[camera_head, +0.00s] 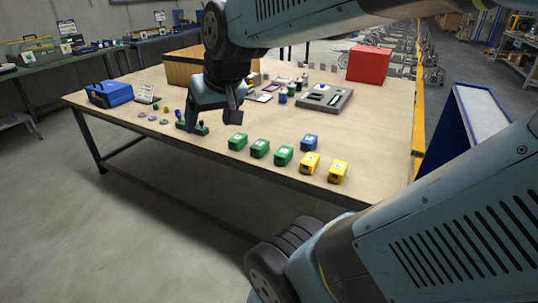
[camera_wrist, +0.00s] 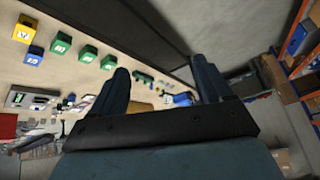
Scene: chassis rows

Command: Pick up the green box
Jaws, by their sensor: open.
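Three green boxes with pale labels stand in a row near the table's front edge: a left one (camera_head: 238,141), a middle one (camera_head: 260,149) and a right one (camera_head: 283,155). They also show at the upper left of the wrist view, left of the fingers, the nearest green box (camera_wrist: 108,62) close to the left finger. Which one the task means, I cannot tell. My gripper (camera_head: 213,117) is open and hangs over the table, left of and behind the green boxes. In the wrist view its fingers (camera_wrist: 160,68) are apart, with no box between them.
A blue box (camera_head: 309,142) and two yellow boxes (camera_head: 310,162) (camera_head: 338,171) stand right of the green ones. A green tool-like item (camera_head: 192,128) lies by my gripper. A wooden bin (camera_head: 183,70), grey tray (camera_head: 325,97) and red box (camera_head: 369,63) stand farther back.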

